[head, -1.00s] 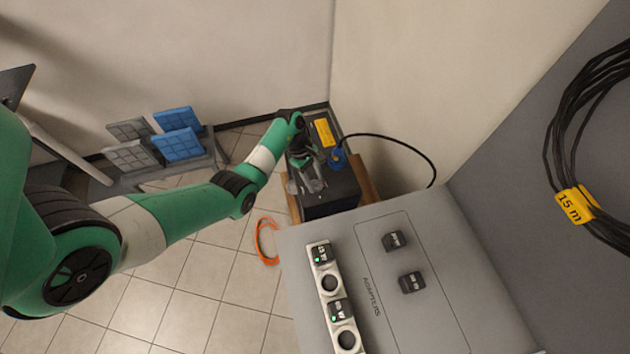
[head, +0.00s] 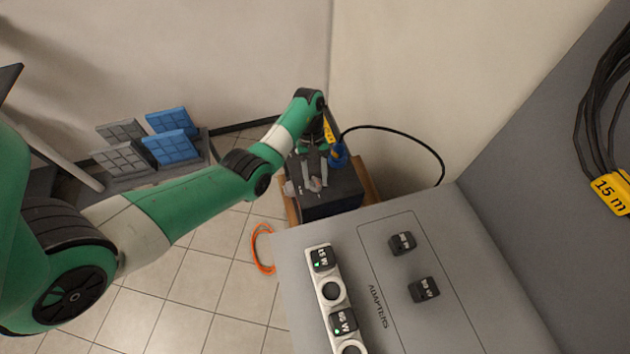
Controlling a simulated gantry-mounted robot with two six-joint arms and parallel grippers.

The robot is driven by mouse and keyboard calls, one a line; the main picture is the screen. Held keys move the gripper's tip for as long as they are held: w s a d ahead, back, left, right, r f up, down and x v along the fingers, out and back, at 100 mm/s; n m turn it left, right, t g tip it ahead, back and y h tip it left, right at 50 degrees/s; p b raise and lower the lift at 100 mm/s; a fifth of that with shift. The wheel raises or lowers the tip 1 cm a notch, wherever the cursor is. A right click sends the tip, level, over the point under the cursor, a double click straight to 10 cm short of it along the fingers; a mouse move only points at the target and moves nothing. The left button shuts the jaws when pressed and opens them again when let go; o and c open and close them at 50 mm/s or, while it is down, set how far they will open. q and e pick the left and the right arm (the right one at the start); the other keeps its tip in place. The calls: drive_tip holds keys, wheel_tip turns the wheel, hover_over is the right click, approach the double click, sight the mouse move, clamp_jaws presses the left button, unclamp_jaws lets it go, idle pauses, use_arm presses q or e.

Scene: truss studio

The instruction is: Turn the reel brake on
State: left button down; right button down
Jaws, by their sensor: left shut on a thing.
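A dark box-shaped unit (head: 335,201) stands low at the back, beside the wall corner. My right gripper is not in view.
A grey adapter table (head: 450,265) fills the front right, with two black adapters and a charger strip (head: 331,290). A cable coil labelled 15 m (head: 610,192) hangs at right. An orange ring (head: 262,250) lies on the tiled floor. Blue and grey panels (head: 170,147) stand left.

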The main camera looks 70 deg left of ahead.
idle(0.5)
use_arm(q)
drive_tip(key=shift+c, duration=1.7)
unclamp_jaws()
